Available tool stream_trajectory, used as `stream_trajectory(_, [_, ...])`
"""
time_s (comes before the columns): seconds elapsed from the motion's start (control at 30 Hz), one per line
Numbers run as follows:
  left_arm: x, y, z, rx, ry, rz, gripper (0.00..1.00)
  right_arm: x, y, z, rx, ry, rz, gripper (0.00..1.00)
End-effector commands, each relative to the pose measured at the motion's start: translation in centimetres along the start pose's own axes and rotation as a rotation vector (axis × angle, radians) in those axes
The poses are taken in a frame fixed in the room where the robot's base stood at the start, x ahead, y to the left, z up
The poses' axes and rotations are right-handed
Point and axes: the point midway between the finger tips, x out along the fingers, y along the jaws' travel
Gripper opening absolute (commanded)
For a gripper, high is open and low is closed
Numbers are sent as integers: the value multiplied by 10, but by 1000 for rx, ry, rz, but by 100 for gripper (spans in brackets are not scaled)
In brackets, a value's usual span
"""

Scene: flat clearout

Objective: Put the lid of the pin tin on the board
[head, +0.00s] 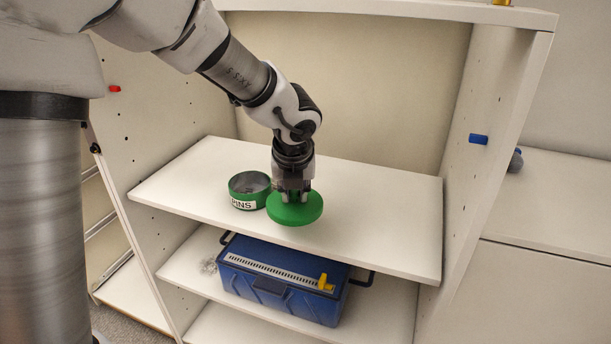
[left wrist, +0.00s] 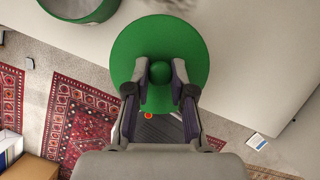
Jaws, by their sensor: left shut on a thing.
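The green pin tin (head: 250,190) with a "PINS" label stands open on the upper white board (head: 375,215), grey contents showing inside. Part of the tin (left wrist: 85,8) is at the top left of the left wrist view. The round green lid (head: 295,212) is just right of the tin, close to the front edge of the board. My left gripper (head: 294,195) points down and is shut on the lid's knob. In the left wrist view the fingers (left wrist: 160,78) pinch the knob at the middle of the lid (left wrist: 160,45). I cannot tell whether the lid touches the board. My right gripper is not in view.
A blue box (head: 280,285) with dark handles and a yellow latch sits on the shelf below. Blue (head: 478,139) and red (head: 115,89) pegs stick out of the side panels. The right part of the board is clear.

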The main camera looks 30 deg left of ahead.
Motion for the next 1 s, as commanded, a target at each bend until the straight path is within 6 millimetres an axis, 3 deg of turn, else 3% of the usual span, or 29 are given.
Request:
stream_trajectory(0.2, [34, -21, 60, -6, 0, 1, 0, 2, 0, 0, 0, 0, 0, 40])
stream_trajectory(0.4, [54, -35, 100, -6, -1, 2, 0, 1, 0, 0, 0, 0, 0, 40])
stream_trajectory(0.53, [61, -40, 113, -6, 0, 2, 0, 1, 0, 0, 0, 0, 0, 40])
stream_trajectory(0.7, [93, -40, 99, -3, 2, 3, 0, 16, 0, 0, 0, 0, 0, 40])
stream_trajectory(1.0, [94, -40, 98, -5, 1, 2, 0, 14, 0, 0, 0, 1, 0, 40])
